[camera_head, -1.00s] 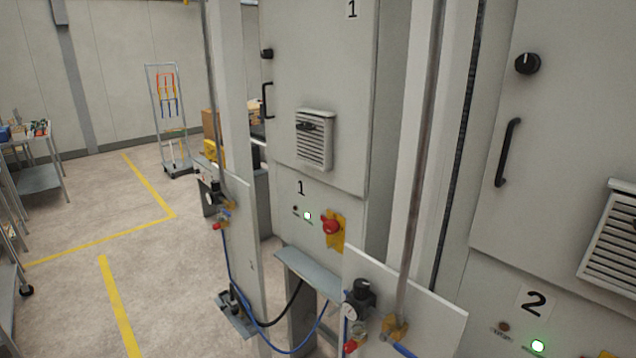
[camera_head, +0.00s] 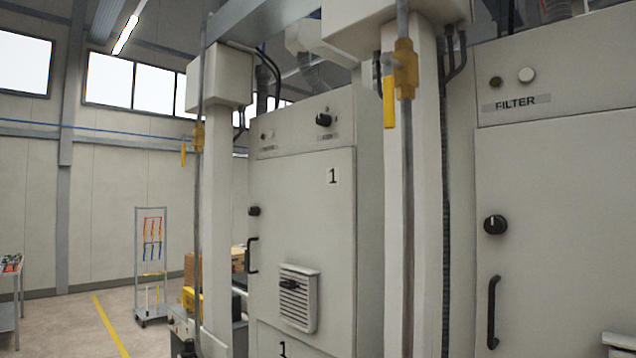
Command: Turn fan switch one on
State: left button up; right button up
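Cabinet one (camera_head: 325,225), a pale grey panel marked "1", stands in the middle of the head view. On its top strip is a black rotary knob (camera_head: 323,120) above a small label that is too small to read. A small indicator (camera_head: 271,134) sits left of the knob on the same strip. A second black knob (camera_head: 254,211) is at the door's left edge, above a black handle (camera_head: 252,255). I cannot tell from the labels which knob is the fan switch. Neither of my grippers is in view.
A pale post with a pipe and yellow valve handle (camera_head: 390,103) stands right of cabinet one. Another cabinet (camera_head: 555,200) labelled "FILTER" is at the right. A tool rack (camera_head: 151,265) stands at the back left, with open floor (camera_head: 80,325) before it.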

aim_at(322, 121)
jog(key=i+j+z, duration=0.1)
jog(key=j, duration=0.25)
jog(key=i+j+z, duration=0.1)
jog(key=i+j, duration=0.15)
jog(key=j, duration=0.15)
jog(key=i+j+z, duration=0.1)
jog(key=j, duration=0.3)
jog(key=i+j+z, duration=0.1)
jog(key=i+j, duration=0.15)
jog(key=j, duration=0.2)
jog(key=i+j+z, duration=0.15)
jog(key=j, duration=0.25)
jog(key=j+z, duration=0.1)
jog(key=j, duration=0.3)
jog(key=i, duration=0.05)
